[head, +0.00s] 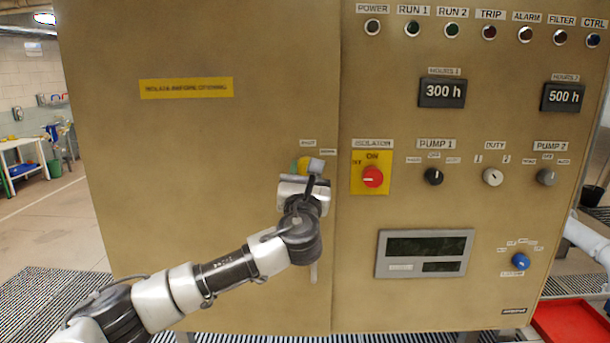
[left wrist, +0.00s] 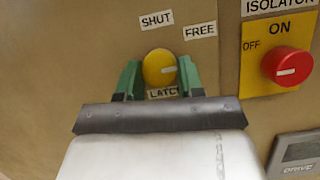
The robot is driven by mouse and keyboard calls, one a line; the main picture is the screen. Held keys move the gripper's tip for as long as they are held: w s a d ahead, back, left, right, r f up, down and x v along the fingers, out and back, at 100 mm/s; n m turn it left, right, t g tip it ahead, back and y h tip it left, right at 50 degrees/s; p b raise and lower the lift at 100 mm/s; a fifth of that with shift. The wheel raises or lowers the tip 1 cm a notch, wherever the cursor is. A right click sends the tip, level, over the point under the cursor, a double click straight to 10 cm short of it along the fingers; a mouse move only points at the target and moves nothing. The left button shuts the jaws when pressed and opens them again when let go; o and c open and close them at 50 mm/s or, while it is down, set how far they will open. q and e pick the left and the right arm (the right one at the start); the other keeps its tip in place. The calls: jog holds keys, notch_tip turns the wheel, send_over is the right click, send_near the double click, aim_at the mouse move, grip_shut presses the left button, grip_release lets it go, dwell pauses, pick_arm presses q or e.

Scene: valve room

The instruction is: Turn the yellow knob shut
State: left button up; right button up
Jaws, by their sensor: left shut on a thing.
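The yellow knob (left wrist: 158,67) is on the tan cabinet door, above a LATCH label (left wrist: 163,92). The SHUT label (left wrist: 156,19) is above it and the FREE label (left wrist: 200,31) is up to its right. The white mark on the knob points right, below the FREE label. My left gripper (left wrist: 159,77) has its green fingers closed on the knob's two sides. In the head view my left gripper (head: 305,174) covers most of the knob (head: 304,164). My right gripper is not seen.
The red isolator switch (head: 372,177) on its yellow plate is close to the right of my left gripper. Pump and duty selectors (head: 493,177) and a grey display panel (head: 424,253) are further right. A red tray (head: 572,322) is on the floor at the lower right.

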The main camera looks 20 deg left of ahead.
pick_arm(q)
jog(key=n+g+y+b, duration=0.2)
jog(key=n+b, duration=0.1)
jog(key=n, duration=0.4)
jog(key=n+g+y+b, duration=0.1)
jog(key=n+g+b, duration=0.1)
jog(key=n, duration=0.5)
jog(key=n+g+y+b, duration=0.2)
jog(key=n+g+b, duration=0.1)
jog(key=n, duration=0.5)
jog(key=shift+w+d+r+y+b, duration=0.15)
jog(key=shift+d+r+y+b, duration=0.2)
jog(key=shift+b, duration=0.45)
jog(key=shift+n, duration=0.3)
jog(key=o, duration=0.9)
